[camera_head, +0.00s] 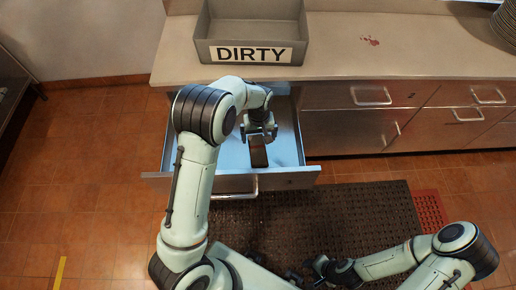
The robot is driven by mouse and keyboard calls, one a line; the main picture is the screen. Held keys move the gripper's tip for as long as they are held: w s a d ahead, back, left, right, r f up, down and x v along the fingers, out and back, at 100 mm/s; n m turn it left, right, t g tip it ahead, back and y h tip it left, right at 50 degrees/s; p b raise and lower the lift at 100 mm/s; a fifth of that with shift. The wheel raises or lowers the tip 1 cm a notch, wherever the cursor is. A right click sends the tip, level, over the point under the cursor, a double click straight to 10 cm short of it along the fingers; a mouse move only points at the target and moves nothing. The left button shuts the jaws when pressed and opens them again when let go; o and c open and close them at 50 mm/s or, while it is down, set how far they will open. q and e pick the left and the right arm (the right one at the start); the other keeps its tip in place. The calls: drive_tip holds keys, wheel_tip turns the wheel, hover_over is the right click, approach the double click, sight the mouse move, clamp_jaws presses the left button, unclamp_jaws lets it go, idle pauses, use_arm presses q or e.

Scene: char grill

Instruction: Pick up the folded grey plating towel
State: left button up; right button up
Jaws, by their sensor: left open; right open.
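A drawer (155,175) stands open under the counter, with a light blue inside. My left gripper (259,138) reaches down into the drawer and is open. A small dark, flat, oblong object (259,157) shows just below its fingers; I cannot tell whether this is the folded grey towel or whether the fingers touch it. No other towel can be made out, and my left arm hides part of the drawer's left side. My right gripper (301,277) is open and low at the bottom of the view, away from the drawer.
A grey bin (219,28) labelled DIRTY stands on the counter (340,62) above the drawer. Shut drawers (350,130) line the right. A stack of plates (507,24) is at the far right. A dark perforated mat (360,215) and a red mat (430,209) lie on the tiled floor.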

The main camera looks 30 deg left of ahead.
use_arm(q)
hover_over(258, 148)
drive_tip(key=f, duration=0.5)
drive_tip(key=shift+s+d+f, duration=0.2)
drive_tip(key=shift+s+d, duration=0.15)
drive_tip(key=shift+s, duration=0.05)
drive_tip(key=shift+w+a+f, duration=0.15)
drive_tip(key=shift+a+f, duration=0.05)
drive_tip(key=shift+f, duration=1.15)
drive_tip(key=shift+w+a+f, duration=0.15)
drive_tip(key=shift+f, duration=1.2)
drive_tip(key=c, duration=1.1)
